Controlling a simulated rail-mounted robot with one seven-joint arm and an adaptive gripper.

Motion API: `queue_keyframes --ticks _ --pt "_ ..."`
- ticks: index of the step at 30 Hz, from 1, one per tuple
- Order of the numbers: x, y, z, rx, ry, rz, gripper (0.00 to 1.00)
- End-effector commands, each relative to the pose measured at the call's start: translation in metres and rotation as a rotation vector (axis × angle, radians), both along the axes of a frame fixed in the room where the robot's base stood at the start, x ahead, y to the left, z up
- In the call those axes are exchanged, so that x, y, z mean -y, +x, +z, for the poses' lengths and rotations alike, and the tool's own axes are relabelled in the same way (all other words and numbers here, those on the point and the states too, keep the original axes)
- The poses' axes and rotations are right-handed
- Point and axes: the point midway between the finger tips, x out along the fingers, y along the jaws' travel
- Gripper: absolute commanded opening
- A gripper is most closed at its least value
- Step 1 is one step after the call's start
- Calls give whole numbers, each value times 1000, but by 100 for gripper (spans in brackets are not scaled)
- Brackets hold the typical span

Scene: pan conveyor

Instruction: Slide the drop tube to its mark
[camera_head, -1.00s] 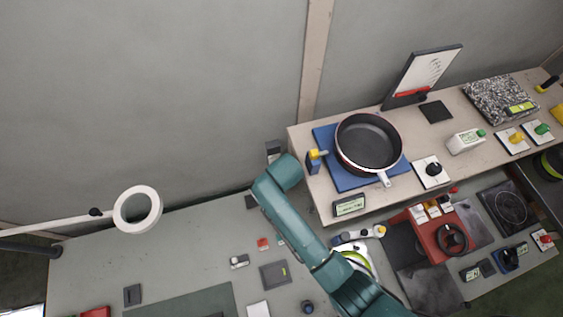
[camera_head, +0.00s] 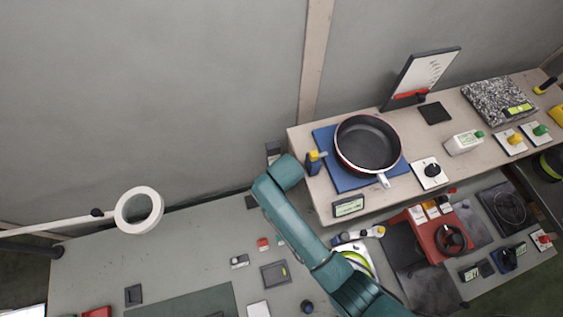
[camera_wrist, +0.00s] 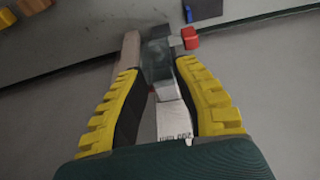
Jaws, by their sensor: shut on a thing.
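In the wrist view my gripper (camera_wrist: 160,70) has its two yellow-ridged fingers closed in on a dark grey block (camera_wrist: 157,50). I cannot tell for sure whether this block is the drop tube or a part of it. A white strip with dark print (camera_wrist: 173,121) lies below, between the fingers; its print is too small to read surely, and I cannot make out a mark. A small red block (camera_wrist: 190,38) is just right of the grey block. In the head view my arm hides the gripper and what it holds.
A dark pan (camera_head: 368,144) sits on a blue mat (camera_head: 333,178) on the raised shelf, right of my arm. A yellow-topped blue post (camera_head: 315,162) stands at the shelf's left end. A white ring (camera_head: 139,210) hangs at left. Several small blocks lie on the lower table.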

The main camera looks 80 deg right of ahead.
Motion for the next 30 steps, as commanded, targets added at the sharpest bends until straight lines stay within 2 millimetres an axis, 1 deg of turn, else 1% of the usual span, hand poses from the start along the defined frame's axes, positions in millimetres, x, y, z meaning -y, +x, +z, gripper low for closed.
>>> queue_keyframes --ticks 1,30 --pt "0 0 4 1 -1 0 1" --pt "1 1 34 2 -3 0 1"
